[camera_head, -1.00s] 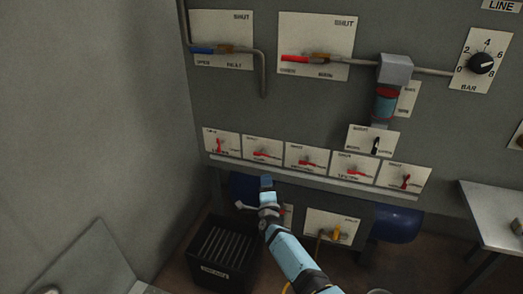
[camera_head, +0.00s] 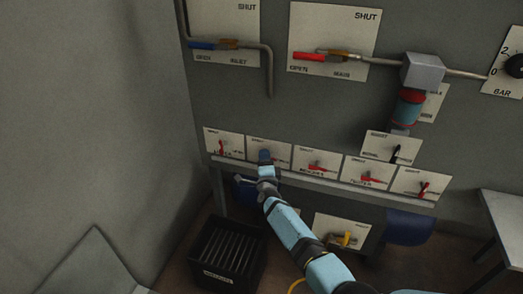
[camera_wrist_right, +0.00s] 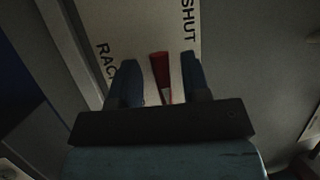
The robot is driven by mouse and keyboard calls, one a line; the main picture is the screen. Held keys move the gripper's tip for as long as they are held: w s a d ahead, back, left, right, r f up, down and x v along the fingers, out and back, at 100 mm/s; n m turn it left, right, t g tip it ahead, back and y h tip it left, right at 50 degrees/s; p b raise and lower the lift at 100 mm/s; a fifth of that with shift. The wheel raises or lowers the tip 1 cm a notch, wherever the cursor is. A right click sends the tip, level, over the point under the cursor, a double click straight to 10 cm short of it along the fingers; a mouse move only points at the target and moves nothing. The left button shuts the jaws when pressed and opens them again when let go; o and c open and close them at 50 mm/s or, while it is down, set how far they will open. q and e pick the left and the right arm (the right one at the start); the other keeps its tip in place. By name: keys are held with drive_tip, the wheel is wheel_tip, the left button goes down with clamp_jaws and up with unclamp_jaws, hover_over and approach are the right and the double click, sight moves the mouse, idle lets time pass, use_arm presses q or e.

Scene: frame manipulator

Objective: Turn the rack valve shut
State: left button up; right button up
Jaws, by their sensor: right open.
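The rack valve's red handle (camera_wrist_right: 159,68) shows in the right wrist view, in front of a white plate (camera_wrist_right: 112,22) lettered "RACK" and "SHUT". My right gripper (camera_wrist_right: 159,82) is open, with one blue finger on each side of the handle and a visible gap to each. In the head view my right gripper (camera_head: 264,158) is at the second small plate (camera_head: 283,147) from the left in the lower row. My left gripper is out of view.
Neighbouring red-handled valves (camera_head: 221,146) (camera_head: 316,167) sit close on both sides in the row. A ledge (camera_head: 330,184) runs just below. A yellow-handled valve (camera_head: 346,239) and a black slatted bin (camera_head: 231,252) are lower down. Larger valves (camera_head: 322,56) are above.

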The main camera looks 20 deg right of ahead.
drive_tip(key=shift+w+d, duration=0.1)
drive_tip(key=shift+w, duration=0.4)
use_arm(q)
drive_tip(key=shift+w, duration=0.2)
use_arm(e)
drive_tip(key=shift+s+r, duration=0.1)
drive_tip(key=shift+r, duration=0.05)
drive_tip(key=shift+c, duration=1.1)
clamp_jaws()
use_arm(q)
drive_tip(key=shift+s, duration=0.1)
